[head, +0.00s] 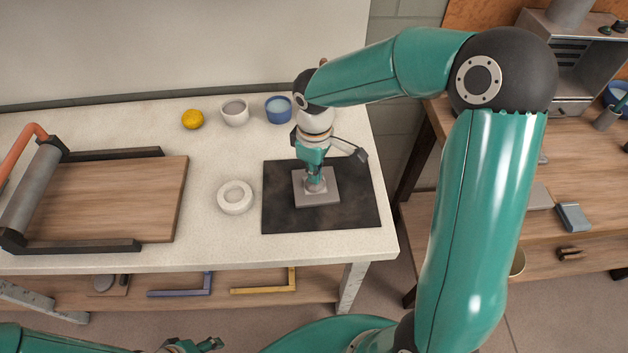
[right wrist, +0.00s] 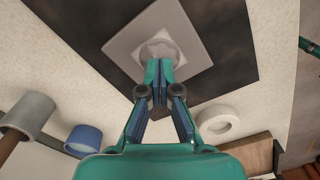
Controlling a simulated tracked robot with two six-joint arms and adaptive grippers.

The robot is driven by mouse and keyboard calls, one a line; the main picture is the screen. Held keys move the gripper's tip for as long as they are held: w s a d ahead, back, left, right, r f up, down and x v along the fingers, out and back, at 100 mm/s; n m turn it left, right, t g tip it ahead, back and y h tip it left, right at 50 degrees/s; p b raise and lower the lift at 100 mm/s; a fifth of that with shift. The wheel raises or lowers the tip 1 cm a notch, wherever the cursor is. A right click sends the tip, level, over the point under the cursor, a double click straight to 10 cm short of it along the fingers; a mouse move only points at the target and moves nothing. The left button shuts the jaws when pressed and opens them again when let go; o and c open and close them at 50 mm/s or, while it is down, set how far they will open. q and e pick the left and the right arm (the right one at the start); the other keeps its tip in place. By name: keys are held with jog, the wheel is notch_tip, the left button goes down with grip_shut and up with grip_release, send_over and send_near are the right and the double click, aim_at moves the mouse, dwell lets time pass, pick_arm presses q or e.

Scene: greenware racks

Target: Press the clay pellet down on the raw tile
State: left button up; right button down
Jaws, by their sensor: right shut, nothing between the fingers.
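The raw tile (head: 328,200) is a square grey slab lying on the dark mat (head: 280,215); it also shows in the right wrist view (right wrist: 125,45). The clay pellet (right wrist: 160,46) is a pale grey, roundish lump near the tile's middle, partly hidden by my fingers. My right gripper (head: 314,184) points down over the pellet with its fingers shut and nothing between them. Its tips (right wrist: 159,66) overlap the pellet's near edge in the right wrist view; I cannot tell whether they touch it. My left gripper (head: 210,344) is low at the bottom edge, its fingers unclear.
A white ring (head: 235,197) lies left of the mat. A yellow ball (head: 192,119), a grey-white cup (head: 235,112) and a blue cup (head: 279,109) stand behind. A wooden board with a roller (head: 36,183) is at left. The table's right edge is close to the mat.

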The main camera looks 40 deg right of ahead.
jog(key=shift+w+r+p, duration=0.1)
jog(key=shift+r+p, duration=2.2)
jog(key=shift+r, duration=1.05)
jog(key=shift+f, duration=0.1)
